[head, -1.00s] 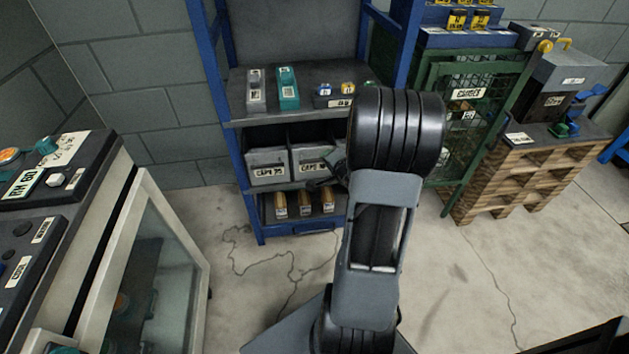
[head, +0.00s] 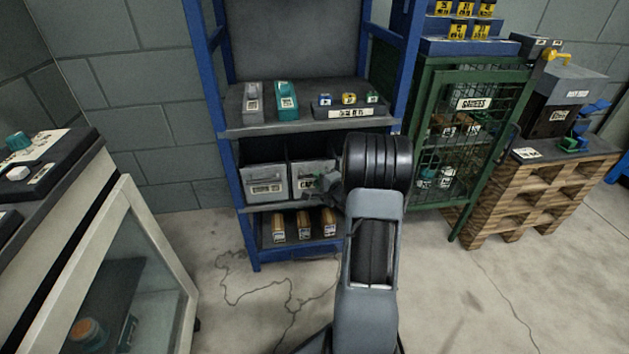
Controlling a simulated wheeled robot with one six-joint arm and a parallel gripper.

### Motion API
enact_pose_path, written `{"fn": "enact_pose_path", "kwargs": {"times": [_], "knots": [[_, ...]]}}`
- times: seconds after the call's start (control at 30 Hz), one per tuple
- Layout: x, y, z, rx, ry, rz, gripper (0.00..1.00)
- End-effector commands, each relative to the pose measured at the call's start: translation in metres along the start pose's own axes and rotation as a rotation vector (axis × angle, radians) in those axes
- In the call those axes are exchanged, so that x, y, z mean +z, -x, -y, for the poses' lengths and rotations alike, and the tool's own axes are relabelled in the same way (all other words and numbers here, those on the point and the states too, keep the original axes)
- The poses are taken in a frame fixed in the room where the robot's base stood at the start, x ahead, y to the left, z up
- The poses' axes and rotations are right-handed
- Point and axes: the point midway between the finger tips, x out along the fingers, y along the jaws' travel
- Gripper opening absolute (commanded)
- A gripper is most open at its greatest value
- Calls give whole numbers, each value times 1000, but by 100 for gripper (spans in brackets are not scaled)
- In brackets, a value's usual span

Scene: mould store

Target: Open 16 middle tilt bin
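Grey tilt bins stand side by side on the middle shelf of the blue rack. The left bin (head: 265,183) shows a white label too blurred to read. The middle bin (head: 305,181) has a label that begins "CAP", and the rest is covered. Both fronts look closed. Anything further right in the row is hidden behind my arm. My gripper (head: 326,190) is a small dark shape in front of the middle bin's right side, partly hidden by my arm. I cannot tell whether it touches the bin or whether its fingers are apart.
The upper shelf (head: 240,124) holds a grey box, a teal box and a tray of small parts. A glass-fronted cabinet (head: 135,270) stands left, a green mesh cage (head: 470,150) and wooden pallet (head: 540,190) right. Floor between is clear.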

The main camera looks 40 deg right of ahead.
Motion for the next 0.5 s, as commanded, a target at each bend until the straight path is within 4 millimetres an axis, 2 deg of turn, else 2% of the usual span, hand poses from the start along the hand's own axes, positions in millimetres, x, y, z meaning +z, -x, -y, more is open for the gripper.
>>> {"fn": "enact_pose_path", "kwargs": {"times": [0.2, 0.5], "knots": [[0, -24, -1, 0, 1, 0, 24], [0, -32, 0, 0, 0, 0, 24]]}}
